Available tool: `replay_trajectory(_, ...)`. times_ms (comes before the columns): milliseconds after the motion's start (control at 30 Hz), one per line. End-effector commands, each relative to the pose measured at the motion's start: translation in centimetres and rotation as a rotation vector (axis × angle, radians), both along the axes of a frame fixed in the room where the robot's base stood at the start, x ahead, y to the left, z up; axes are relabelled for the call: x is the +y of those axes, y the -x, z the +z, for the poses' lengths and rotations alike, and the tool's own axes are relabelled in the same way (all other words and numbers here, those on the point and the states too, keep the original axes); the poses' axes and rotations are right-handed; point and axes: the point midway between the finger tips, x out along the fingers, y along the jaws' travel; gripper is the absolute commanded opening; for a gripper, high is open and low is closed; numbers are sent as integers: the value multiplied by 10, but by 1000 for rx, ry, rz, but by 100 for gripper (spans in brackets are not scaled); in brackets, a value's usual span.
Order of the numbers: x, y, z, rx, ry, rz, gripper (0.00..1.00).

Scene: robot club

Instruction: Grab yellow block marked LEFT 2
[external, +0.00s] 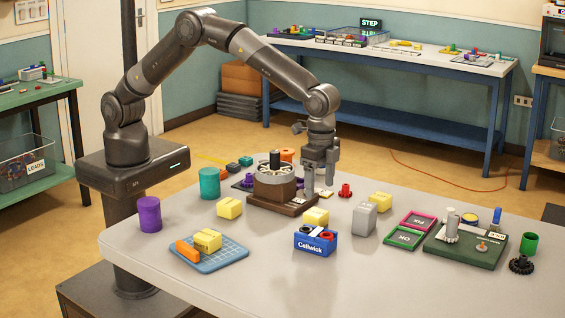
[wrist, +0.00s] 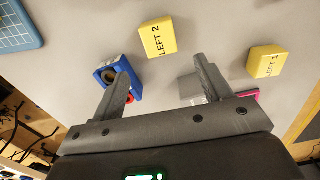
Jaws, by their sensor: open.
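The yellow block marked LEFT 2 (wrist: 158,38) lies on the grey table in the wrist view, beyond my fingertips and roughly in line with the gap between them. In the external view this appears to be the yellow block (external: 316,217) just behind the blue Cellwick box; its marking is unreadable there. My gripper (external: 319,188) points down behind that block, beside the round brown device. In the wrist view, my gripper (wrist: 161,64) is open with nothing between its fingers.
The blue Cellwick box (external: 316,240) and grey block (external: 363,219) stand close to the block. A yellow block marked LEFT 1 (wrist: 266,62) lies to the right. The brown device (external: 273,185) is left of my gripper.

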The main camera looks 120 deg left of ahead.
Motion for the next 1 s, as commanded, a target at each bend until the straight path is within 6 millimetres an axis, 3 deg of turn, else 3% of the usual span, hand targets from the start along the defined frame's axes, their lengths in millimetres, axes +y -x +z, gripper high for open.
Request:
replay_trajectory(133, 0, 2, -26, 5, 0, 0, 71)
replay_trajectory(600, 1, 10, -86, 3, 0, 0, 71)
replay_trajectory(933, 1, 9, -95, 0, 0, 0, 71)
replay_trajectory(1000, 1, 9, -95, 0, 0, 0, 67)
